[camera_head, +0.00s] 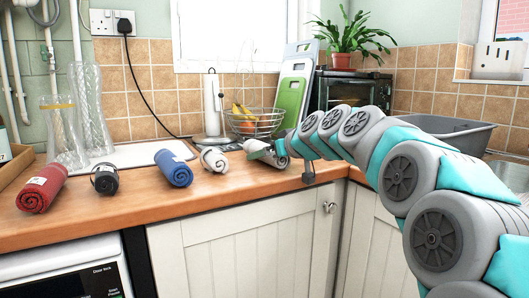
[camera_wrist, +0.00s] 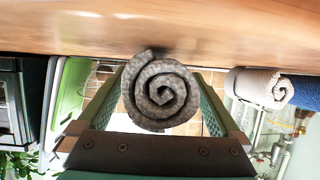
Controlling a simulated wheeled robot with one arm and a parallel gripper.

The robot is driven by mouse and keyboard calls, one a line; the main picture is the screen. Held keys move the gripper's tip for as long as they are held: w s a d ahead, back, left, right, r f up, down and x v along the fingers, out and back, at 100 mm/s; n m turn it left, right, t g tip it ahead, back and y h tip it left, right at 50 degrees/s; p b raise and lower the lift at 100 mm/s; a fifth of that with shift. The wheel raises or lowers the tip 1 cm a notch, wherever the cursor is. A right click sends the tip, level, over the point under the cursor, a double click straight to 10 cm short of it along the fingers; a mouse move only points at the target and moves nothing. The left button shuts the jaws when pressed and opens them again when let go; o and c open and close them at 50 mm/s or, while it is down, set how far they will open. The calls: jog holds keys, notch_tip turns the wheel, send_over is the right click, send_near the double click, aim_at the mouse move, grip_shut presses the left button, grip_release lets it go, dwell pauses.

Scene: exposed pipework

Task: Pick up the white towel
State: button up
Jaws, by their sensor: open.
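The white towel (camera_head: 214,159) is a small roll on the wooden counter, to the right of the blue towel. In the wrist view, which is upside down, the white towel (camera_wrist: 250,84) lies to the right, outside my fingers. My gripper (camera_head: 257,151) is low over the counter, just right of the white towel. In the wrist view my gripper (camera_wrist: 160,73) is open, with a grey rolled towel (camera_wrist: 162,93) between its two fingers, its spiral end facing the camera.
Other rolls lie in a row to the left: blue (camera_head: 174,167), black (camera_head: 105,179) and red (camera_head: 42,187). Behind are a paper roll holder (camera_head: 213,105), a wire fruit basket (camera_head: 255,123) and a green cutting board (camera_head: 291,98). Glass vases (camera_head: 62,130) stand far left.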

jog(key=shift+w+a, duration=0.1)
jog(key=shift+w, duration=0.05)
grip_shut()
dwell(0.8)
